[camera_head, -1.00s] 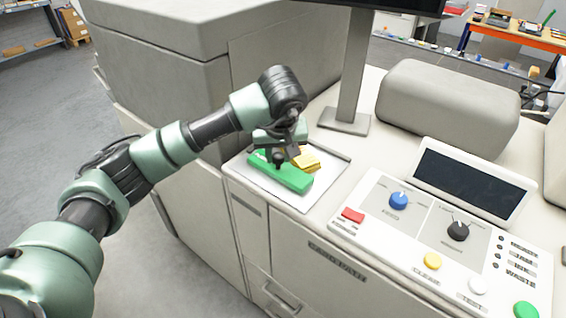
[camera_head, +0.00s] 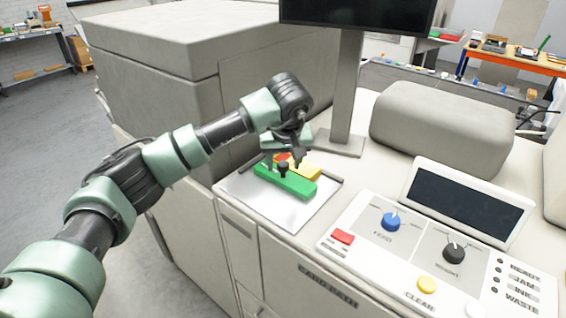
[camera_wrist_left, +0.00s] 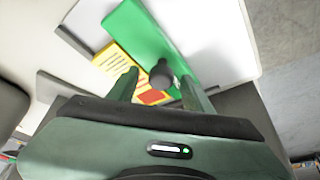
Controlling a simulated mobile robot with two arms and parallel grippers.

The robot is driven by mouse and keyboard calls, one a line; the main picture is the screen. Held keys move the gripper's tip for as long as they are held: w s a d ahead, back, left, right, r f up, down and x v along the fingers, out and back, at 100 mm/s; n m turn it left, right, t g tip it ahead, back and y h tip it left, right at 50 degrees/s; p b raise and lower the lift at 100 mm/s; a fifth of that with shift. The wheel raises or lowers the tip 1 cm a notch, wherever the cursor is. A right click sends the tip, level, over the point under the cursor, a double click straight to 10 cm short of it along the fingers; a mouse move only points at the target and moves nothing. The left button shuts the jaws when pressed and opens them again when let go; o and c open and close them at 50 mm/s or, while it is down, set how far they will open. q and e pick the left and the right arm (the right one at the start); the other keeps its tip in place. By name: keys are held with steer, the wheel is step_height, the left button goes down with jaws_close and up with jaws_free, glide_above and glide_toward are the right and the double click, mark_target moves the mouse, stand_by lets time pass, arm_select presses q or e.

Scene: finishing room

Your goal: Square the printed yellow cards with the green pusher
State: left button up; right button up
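The green pusher (camera_head: 295,186) lies on a pale metal tray (camera_head: 283,213), its black knob (camera_head: 283,168) standing up. The yellow cards (camera_head: 306,171) lie along the pusher's far side. In the left wrist view, the cards (camera_wrist_left: 112,62) show printed lines and a red patch, and border the pusher (camera_wrist_left: 140,35); fingers hide part of them. My left gripper (camera_head: 294,152) is over the far side of the pusher. In the wrist view its fingers (camera_wrist_left: 158,90) are apart, with the knob (camera_wrist_left: 161,74) showing beyond the gap, not clamped. My right gripper is not in view.
The control panel (camera_head: 435,245) with knobs and buttons is to the right. A tall grey housing (camera_head: 150,75) rises behind my left arm.

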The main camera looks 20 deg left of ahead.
mark_target(285, 185)
arm_select(q)
steer(key=shift+s+d+r, duration=0.1)
steer(key=shift+r, duration=0.15)
steer(key=b+v, duration=0.2)
steer(key=v, duration=0.5)
steer(key=shift+b, duration=0.35)
steer(key=shift+r, duration=0.1)
